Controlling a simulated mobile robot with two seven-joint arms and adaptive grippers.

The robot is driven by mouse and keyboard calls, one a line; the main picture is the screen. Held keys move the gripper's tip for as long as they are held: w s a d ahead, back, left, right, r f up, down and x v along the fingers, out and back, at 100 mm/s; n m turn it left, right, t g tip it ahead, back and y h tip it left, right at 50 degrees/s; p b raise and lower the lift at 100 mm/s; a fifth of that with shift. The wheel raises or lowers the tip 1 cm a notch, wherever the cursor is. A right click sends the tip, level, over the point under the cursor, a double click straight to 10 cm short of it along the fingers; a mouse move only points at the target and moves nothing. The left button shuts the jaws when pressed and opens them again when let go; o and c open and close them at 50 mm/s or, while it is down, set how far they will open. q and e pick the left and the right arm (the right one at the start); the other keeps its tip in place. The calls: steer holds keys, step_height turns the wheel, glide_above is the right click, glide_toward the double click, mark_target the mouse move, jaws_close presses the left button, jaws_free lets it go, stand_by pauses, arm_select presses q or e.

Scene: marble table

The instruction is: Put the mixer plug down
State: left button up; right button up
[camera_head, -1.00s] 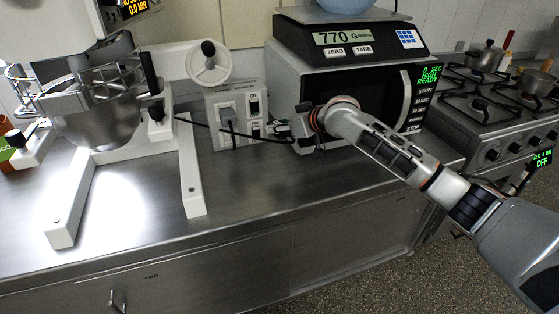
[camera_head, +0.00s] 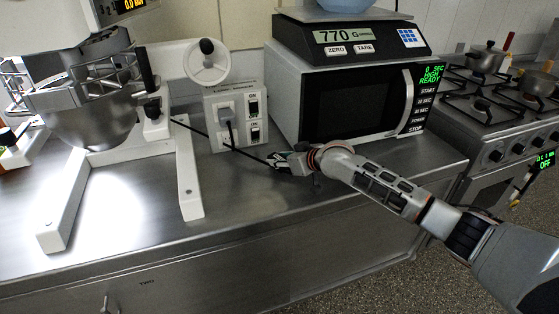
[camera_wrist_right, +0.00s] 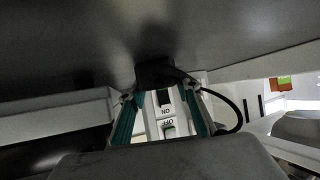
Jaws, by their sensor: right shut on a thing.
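My right gripper (camera_head: 279,161) is low over the steel counter, in front of the gap between the outlet box and the microwave. In the right wrist view its fingers (camera_wrist_right: 159,95) are shut on the black mixer plug (camera_wrist_right: 158,73). A black cable curves from the plug to the right there. In the head view the plug is too small to make out at the fingertips. A dark cable (camera_head: 250,155) runs from the mixer (camera_head: 85,110) past the box to the gripper. I cannot tell whether the plug touches the counter. My left gripper is out of view.
The microwave (camera_head: 340,100) carries a scale (camera_head: 350,38) reading 770 G. The stove (camera_head: 500,120) stands at right. The counter's front (camera_head: 260,190) is clear.

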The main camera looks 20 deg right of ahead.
steer(key=o, duration=1)
steer(key=shift+c, duration=0.2)
steer(key=shift+r, duration=0.1)
steer(key=p+v, duration=0.2)
steer(key=v, duration=0.9)
steer(key=shift+d+p, duration=0.1)
steer(key=shift+p, duration=0.25)
steer(key=shift+s+d+r, duration=0.1)
steer(key=shift+s+r, duration=0.1)
steer(key=shift+s, duration=0.2)
